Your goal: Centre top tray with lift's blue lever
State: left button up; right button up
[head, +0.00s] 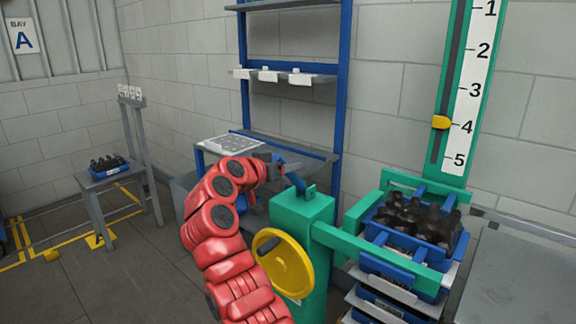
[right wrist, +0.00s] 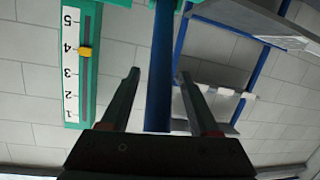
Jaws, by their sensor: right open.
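The blue lever (head: 294,179) stands tilted on top of the green lift post (head: 302,215). My right gripper (head: 283,164) is at the lever, its jaws open. In the right wrist view the blue lever (right wrist: 161,75) runs between the two spread fingers, with a gap visible on both sides. The top tray (head: 385,236) is blue, holds several dark bottles (head: 412,216), and sits among the lift's green arms at the right. Whether it is centred is hard to tell. My left gripper is not in view.
A yellow handwheel (head: 283,263) is on the post's front. A yellow pointer (head: 441,122) sits near 4 on the scale. More trays are stacked below the top one. A blue-framed shelf (head: 345,60) stands behind, and a small table (head: 90,180) with another bottle tray stands at left.

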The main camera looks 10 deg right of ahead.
jog(key=b+v, duration=0.1)
jog(key=v, duration=1.5)
jog(key=shift+b, duration=0.3)
jog(key=shift+a, duration=0.15)
